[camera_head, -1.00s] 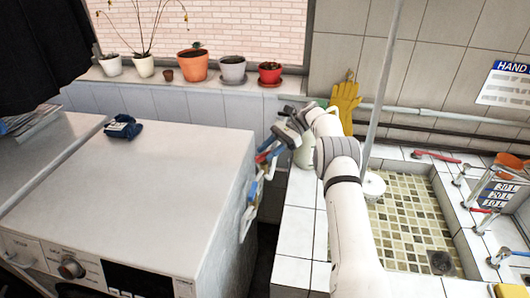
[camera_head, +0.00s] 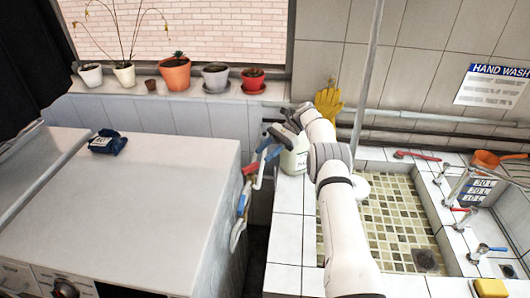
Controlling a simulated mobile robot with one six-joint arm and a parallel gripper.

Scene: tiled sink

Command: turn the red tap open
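The red tap (camera_head: 463,210) has a small red handle on a metal body. It stands on the tiled edge at the right of the sink, above a blue-handled tap (camera_head: 491,248). My gripper (camera_head: 281,134) is dark grey and at the end of my white arm, left of the sink, far from the red tap. It appears near a pale jug (camera_head: 294,158); whether they touch is unclear. Its fingers are small and partly confused with things behind, so I cannot tell if it is open.
The sink basin (camera_head: 396,222) has a mosaic floor. A vertical pole (camera_head: 369,75) rises behind my arm. A red-handled item (camera_head: 416,156) lies on the back ledge, near an orange pan (camera_head: 486,159). A yellow sponge (camera_head: 491,288) is at lower right. A washing machine (camera_head: 130,210) stands left.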

